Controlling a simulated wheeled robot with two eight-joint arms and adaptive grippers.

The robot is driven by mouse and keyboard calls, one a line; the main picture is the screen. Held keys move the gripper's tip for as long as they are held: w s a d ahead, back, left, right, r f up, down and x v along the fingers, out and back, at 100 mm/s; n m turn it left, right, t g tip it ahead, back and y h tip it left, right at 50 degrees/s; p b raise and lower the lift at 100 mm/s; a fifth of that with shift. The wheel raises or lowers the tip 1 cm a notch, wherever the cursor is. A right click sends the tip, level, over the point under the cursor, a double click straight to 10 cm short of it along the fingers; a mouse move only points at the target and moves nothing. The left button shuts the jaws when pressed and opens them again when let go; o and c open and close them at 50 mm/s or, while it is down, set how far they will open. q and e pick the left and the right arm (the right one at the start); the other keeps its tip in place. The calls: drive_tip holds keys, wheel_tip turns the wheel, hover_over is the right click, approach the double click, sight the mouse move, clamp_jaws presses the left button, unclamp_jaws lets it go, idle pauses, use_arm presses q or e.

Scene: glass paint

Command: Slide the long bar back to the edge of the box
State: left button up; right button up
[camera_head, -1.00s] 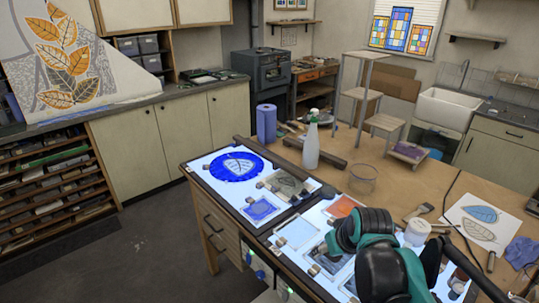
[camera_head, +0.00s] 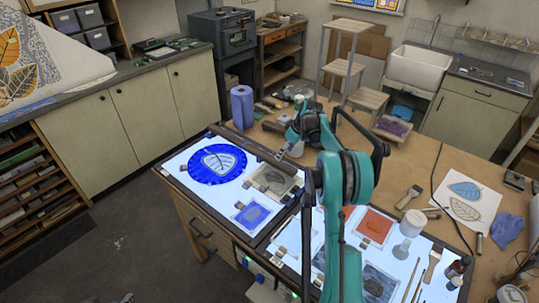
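The long dark bar (camera_head: 240,143) lies along the far side of the left light box (camera_head: 190,187), running diagonally down to the right. Its right part passes behind my arm. The left light box glows white and holds a round blue glass piece with a leaf. My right arm comes up from the bottom centre and bends over the work table. Its gripper (camera_head: 291,150) points down close to the bar's right half. I cannot tell whether its fingers touch the bar or how far they are open. My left gripper is not in view.
A purple-blue roll (camera_head: 242,107) stands behind the bar. A leaf drawing (camera_head: 464,207) and a purple cloth (camera_head: 508,230) lie right.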

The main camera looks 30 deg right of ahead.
sight(280, 163)
drive_tip(key=x, duration=0.7)
drive_tip(key=shift+b, duration=0.35)
clamp_jaws()
drive_tip(key=w+d, duration=0.1)
drive_tip(key=d, duration=0.3)
drive_tip(key=w+d, duration=0.1)
drive_tip(key=d, duration=0.1)
drive_tip(key=shift+w+d+f, duration=0.1)
drive_tip(key=shift+w+d, duration=0.05)
drive_tip(key=shift+w, duration=0.15)
drive_tip(key=shift+d, duration=0.15)
drive_tip(key=shift+a, duration=0.2)
drive_tip(key=shift+c, duration=1.9)
unclamp_jaws()
drive_tip(key=o, duration=0.4)
drive_tip(key=shift+d, duration=0.2)
